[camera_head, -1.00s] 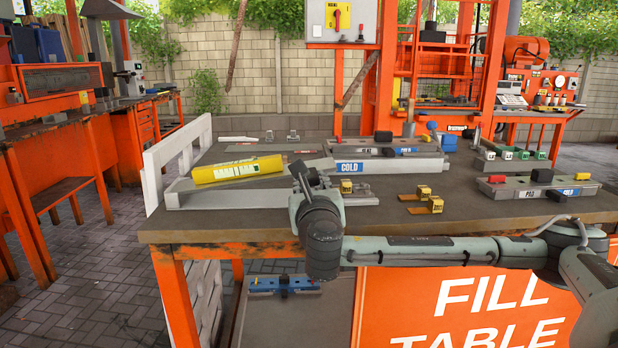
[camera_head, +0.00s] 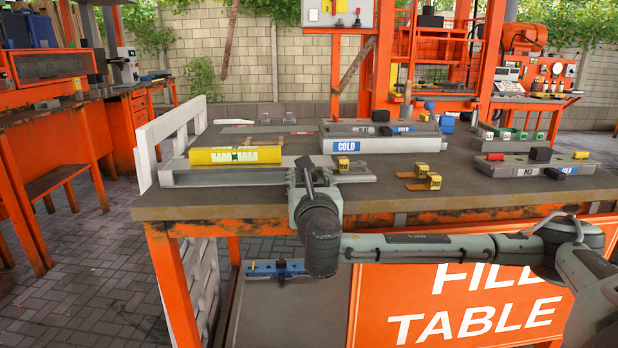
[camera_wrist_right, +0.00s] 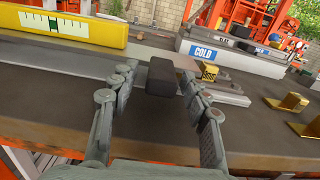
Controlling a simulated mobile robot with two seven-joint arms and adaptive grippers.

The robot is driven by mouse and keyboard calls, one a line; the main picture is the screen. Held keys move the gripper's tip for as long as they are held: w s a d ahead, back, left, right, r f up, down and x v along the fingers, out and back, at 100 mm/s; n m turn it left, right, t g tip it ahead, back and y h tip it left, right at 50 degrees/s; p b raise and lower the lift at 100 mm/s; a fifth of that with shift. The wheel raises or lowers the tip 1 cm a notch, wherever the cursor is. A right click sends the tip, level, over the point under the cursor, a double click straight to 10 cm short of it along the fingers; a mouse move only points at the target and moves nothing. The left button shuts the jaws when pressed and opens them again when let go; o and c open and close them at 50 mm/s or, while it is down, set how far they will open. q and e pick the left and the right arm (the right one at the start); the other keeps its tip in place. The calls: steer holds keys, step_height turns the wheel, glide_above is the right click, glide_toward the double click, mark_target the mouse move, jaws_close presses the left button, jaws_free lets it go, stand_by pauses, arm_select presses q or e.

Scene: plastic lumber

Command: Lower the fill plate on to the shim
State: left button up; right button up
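A long grey plate, which I take to be the fill plate (camera_head: 245,168), lies about level at the table's left front. A yellow level (camera_head: 236,155) rests along it and also shows in the right wrist view (camera_wrist_right: 75,27). A dark block-shaped handle (camera_wrist_right: 161,76) stands between the fingers of my right gripper (camera_wrist_right: 158,75). The fingers are spread, with a visible gap on the left side. A small yellow tabbed piece, perhaps the shim (camera_head: 343,164), sits by the plate's right end (camera_wrist_right: 209,72). Contact under the plate is hidden. My left gripper is not in view.
Two more brass pieces (camera_head: 433,181) lie right of the gripper. A grey block labelled COLD (camera_head: 385,145) is behind. A grey tray (camera_head: 535,167) with coloured handles stands at the right. A white rail (camera_head: 168,140) borders the left end.

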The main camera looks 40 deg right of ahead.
steer(key=shift+s, duration=0.1)
steer(key=v, duration=0.7)
steer(key=shift+a, duration=0.15)
steer(key=shift+s, duration=0.15)
